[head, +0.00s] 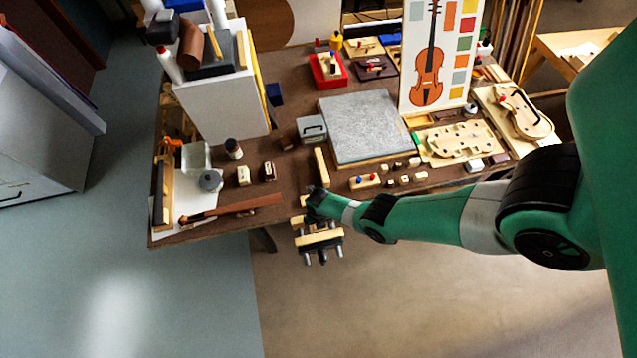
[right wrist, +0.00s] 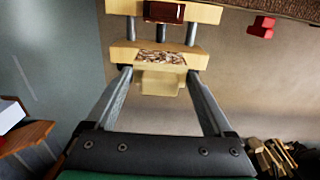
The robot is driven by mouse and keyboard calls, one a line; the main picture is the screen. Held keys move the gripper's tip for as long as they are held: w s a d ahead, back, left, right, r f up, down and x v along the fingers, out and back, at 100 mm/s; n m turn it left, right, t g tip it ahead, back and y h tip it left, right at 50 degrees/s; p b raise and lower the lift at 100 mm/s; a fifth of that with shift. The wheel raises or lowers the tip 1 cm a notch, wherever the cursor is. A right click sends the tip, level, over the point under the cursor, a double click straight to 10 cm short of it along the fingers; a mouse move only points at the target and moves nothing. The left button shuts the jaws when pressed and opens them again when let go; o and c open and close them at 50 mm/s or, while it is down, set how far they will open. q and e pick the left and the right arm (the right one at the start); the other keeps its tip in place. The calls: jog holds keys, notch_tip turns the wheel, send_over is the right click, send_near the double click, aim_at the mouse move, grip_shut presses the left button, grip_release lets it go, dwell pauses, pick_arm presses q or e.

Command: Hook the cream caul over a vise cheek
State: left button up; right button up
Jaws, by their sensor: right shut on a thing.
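The cream caul (right wrist: 160,83) is between the fingertips of my right gripper (right wrist: 160,74) in the right wrist view, and the gripper is shut on it. A mottled, cork-like face (right wrist: 160,58) shows at its top, overlapping the near pale wooden vise cheek (right wrist: 205,58). Whether it rests on that cheek I cannot tell. A dark red-brown block (right wrist: 164,12) sits at the far cheek (right wrist: 207,13), beyond the grey rods. In the head view my right gripper (head: 315,207) is over the vise (head: 320,238) at the bench's front edge and hides the caul. My left gripper is out of view.
On the bench (head: 225,222), a cream block (head: 243,176) and a dark brown block (head: 268,171) stand left of the vise. A wooden bar (head: 321,167) and a grey stone slab (head: 368,125) lie behind it. Open floor (head: 400,300) lies in front.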

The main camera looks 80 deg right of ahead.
aim_at(319, 235)
notch_tip(319, 235, down, 8)
jog(key=b, duration=0.7)
jog(key=shift+f, duration=0.2)
jog(key=shift+s+a+f+b, duration=0.1)
jog(key=shift+a+f+b, duration=0.1)
jog(key=shift+f+b, duration=0.25)
jog(key=shift+r, duration=0.15)
jog(key=o, duration=1.1)
notch_tip(319, 235, up, 12)
jog(key=p, duration=1.1)
jog(key=shift+p, duration=0.35)
jog(key=shift+f, duration=0.2)
